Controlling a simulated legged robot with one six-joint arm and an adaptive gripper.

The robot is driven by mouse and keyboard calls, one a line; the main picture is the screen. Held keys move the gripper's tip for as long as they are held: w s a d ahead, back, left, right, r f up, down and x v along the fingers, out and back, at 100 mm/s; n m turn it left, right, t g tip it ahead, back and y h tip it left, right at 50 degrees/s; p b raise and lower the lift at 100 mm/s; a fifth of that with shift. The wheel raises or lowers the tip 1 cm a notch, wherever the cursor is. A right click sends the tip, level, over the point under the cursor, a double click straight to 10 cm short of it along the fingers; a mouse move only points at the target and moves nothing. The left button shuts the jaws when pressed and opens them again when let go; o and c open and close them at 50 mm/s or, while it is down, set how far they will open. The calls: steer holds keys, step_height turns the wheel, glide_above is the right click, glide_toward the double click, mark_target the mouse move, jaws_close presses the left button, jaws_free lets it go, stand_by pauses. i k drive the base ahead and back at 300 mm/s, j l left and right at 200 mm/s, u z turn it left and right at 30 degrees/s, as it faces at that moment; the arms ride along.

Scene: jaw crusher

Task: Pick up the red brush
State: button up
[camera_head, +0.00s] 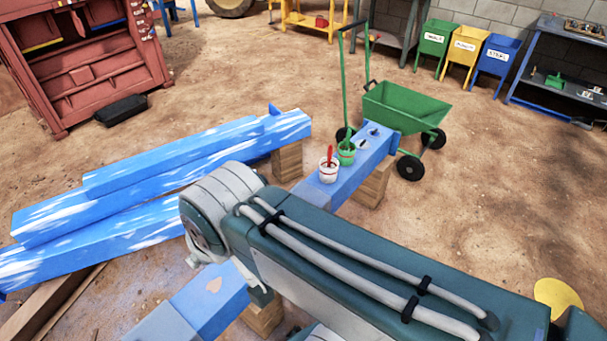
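A red brush (330,155) stands upright in a white pot (328,172). The pot sits on a blue-painted beam (345,183) that rests on wooden blocks. A green pot (346,154) stands just behind and to the right of the white one, with a dark handle or brush in it. My arm crosses the lower middle of the view, in front of the near part of the beam. My gripper is not visible, so its distance from the brush cannot be told.
Blue-and-white painted beams (150,180) lie at the left. A green wheelbarrow (405,108) stands behind the pots. Coloured bins (465,50) and a shelf (565,70) line the back right.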

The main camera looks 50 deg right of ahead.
mark_target(329, 154)
steer(key=z, duration=1.8)
